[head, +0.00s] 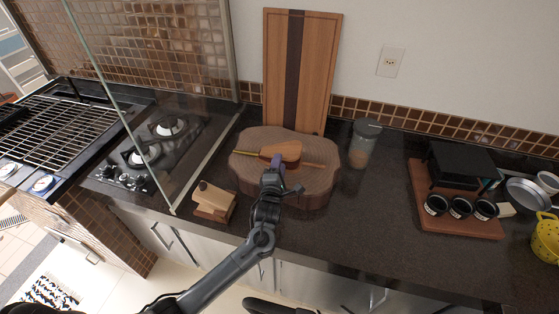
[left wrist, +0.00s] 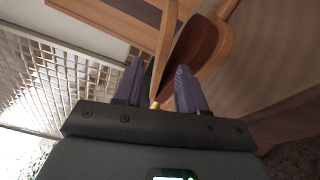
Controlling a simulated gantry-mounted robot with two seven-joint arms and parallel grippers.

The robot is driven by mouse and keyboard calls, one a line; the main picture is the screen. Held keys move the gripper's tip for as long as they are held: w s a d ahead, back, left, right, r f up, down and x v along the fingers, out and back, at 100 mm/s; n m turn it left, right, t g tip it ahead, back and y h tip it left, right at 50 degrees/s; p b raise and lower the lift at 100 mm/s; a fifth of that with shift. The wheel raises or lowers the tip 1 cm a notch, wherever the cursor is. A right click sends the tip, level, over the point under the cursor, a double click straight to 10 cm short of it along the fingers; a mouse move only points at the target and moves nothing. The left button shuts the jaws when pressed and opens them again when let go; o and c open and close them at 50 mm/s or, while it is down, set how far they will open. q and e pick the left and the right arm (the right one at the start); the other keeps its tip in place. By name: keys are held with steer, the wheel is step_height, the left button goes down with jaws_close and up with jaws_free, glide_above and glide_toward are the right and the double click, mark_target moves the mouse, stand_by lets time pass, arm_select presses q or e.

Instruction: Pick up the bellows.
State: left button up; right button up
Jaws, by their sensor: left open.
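The bellows (head: 287,151) lies on a thick wooden block (head: 245,172), with its orange-brown wooden body, a brass-coloured nozzle pointing left and a handle pointing right. My left gripper (head: 277,163) is at the bellows' near side, its fingers partly hidden by the wrist. In the left wrist view, the open purple fingers of the left gripper (left wrist: 156,82) flank part of the bellows (left wrist: 194,45), whose brown body and pale wooden edge reach beyond the fingertips. I cannot tell whether a finger touches it.
A tall cutting board (head: 270,80) leans on the wall behind the block. A glass jar (head: 363,147) stands to the right, and a small wooden box (head: 214,203) at front left. A glass panel (head: 175,80) and hob lie left.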

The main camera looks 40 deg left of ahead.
mark_target(283, 152)
arm_select(q)
steer(key=shift+x, duration=3.25)
steer(key=shift+d, duration=0.15)
jaws_close()
steer(key=shift+r, duration=0.1)
